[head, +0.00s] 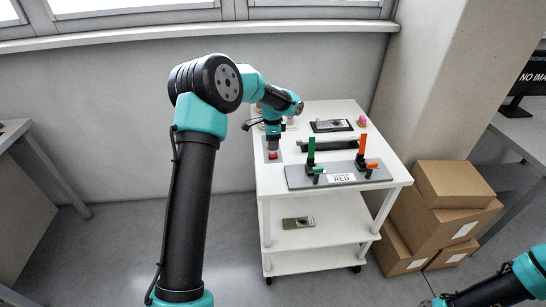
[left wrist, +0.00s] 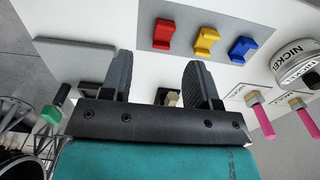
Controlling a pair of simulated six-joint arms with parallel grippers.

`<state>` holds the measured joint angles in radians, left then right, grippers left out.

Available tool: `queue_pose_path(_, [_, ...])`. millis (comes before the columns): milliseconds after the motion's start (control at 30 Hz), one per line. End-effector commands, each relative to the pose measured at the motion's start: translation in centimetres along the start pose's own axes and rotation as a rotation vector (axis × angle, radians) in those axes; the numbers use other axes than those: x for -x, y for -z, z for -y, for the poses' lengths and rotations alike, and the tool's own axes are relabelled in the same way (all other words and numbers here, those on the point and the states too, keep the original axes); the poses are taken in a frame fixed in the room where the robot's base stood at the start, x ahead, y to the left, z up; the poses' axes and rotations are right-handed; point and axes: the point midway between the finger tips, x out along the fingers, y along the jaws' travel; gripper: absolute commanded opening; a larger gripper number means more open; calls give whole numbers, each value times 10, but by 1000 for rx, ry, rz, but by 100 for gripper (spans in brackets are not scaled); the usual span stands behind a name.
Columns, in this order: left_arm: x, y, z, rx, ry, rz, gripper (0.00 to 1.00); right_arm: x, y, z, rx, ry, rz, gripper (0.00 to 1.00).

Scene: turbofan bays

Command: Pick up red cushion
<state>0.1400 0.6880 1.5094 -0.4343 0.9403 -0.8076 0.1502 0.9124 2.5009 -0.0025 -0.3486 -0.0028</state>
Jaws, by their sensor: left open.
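The red cushion (left wrist: 163,34) is a small red block with a notched shape in the left wrist view. My right gripper is out of view.
A white cart (head: 330,109) bears a grey plate (head: 300,182) with green and orange upright handles, right of my left gripper. Cardboard boxes (head: 437,222) stand right of the cart. A round tin (left wrist: 300,65) and pink-handled items (left wrist: 264,122) show in the left wrist view.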

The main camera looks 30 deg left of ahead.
Motion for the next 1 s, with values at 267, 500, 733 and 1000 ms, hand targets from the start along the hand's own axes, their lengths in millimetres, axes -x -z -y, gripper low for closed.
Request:
queue_pose_path(267, [-15,0,0,-1,1,-1,55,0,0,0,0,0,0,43])
queue_pose_path(500, [-16,0,0,0,0,0,55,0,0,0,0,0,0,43])
queue_pose_path(733, [-39,2,4,0,-3,1,55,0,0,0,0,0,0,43])
queue_pose_path(1000, [-66,3,5,-1,-1,-1,55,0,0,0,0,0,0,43])
